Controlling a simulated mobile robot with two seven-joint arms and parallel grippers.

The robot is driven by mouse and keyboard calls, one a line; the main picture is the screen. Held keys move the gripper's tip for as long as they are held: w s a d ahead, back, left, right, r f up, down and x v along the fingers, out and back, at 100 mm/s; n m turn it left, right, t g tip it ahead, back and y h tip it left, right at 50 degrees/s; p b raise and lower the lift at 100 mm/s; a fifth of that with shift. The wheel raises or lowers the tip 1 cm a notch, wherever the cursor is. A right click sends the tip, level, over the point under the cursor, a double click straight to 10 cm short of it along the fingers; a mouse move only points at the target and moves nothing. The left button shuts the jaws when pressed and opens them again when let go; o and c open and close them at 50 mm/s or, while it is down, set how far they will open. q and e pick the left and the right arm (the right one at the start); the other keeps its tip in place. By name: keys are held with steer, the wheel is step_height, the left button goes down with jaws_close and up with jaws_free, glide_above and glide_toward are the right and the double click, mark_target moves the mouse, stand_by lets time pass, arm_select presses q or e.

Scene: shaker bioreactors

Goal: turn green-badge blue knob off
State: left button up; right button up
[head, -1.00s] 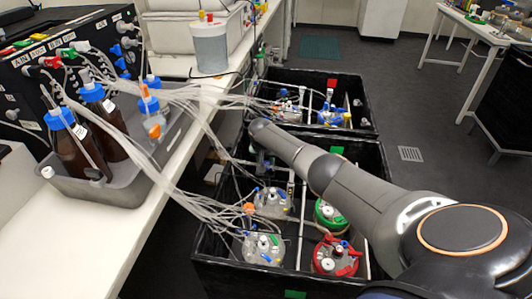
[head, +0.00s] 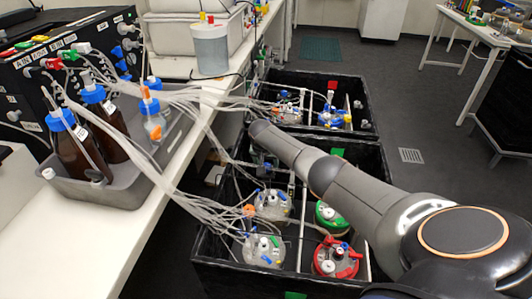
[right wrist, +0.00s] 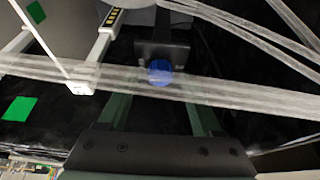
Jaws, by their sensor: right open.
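A round blue knob (right wrist: 160,72) on a dark bracket shows in the right wrist view, with clear tubes crossing over it. One green badge (right wrist: 20,108) is on the black wall at left, and another green patch (right wrist: 35,12) is at upper left. In the head view my right arm reaches into the crate's far left corner, where the knob cannot be made out.
The near crate (head: 222,262) holds several vessels, including a green-lidded one (head: 327,217) and a red-lidded one (head: 335,259). Clear tubes (head: 190,185) run from the white bench (head: 85,240) into it. A second black crate (head: 357,93) stands behind.

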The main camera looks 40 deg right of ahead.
steer(key=p+v, duration=0.3)
steer(key=v, duration=0.2)
steer(key=shift+d, duration=0.1)
steer(key=p+v, duration=0.1)
steer(key=v, duration=0.6)
steer(key=shift+r, duration=0.25)
